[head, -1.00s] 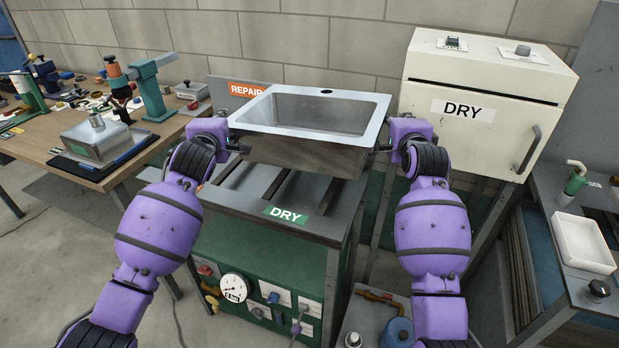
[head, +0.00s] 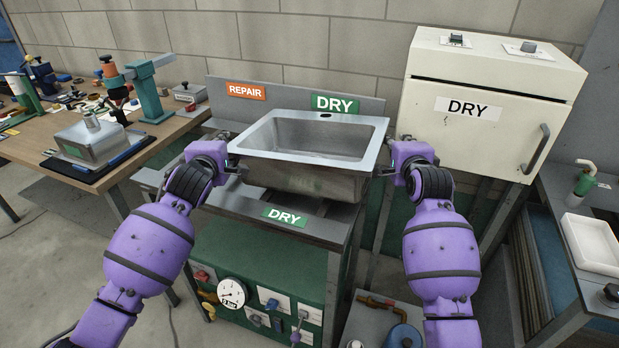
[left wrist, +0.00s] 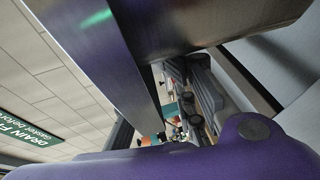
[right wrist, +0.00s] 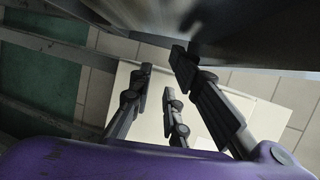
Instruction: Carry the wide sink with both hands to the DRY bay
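The wide steel sink (head: 308,180) sits level and low over the slatted rack (head: 330,222) behind the green DRY plate (head: 285,217). Its underside looks down on the slats, though contact is partly hidden. My left gripper (head: 231,153) is at the sink's left rim, with its fingers apart. The left wrist view shows the rim (left wrist: 105,70) close beside those fingers (left wrist: 190,85). My right gripper (head: 388,160) is at the right rim. In the right wrist view its fingers (right wrist: 162,65) are spread with a clear gap, beside the dark sink wall (right wrist: 265,35).
The backboard carries an orange REPAIR sign (head: 246,91) and a green DRY sign (head: 335,104). A cream cabinet labelled DRY (head: 468,110) stands at right. A wooden workbench (head: 40,135) with tools is at left. A white tray (head: 592,243) lies at far right.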

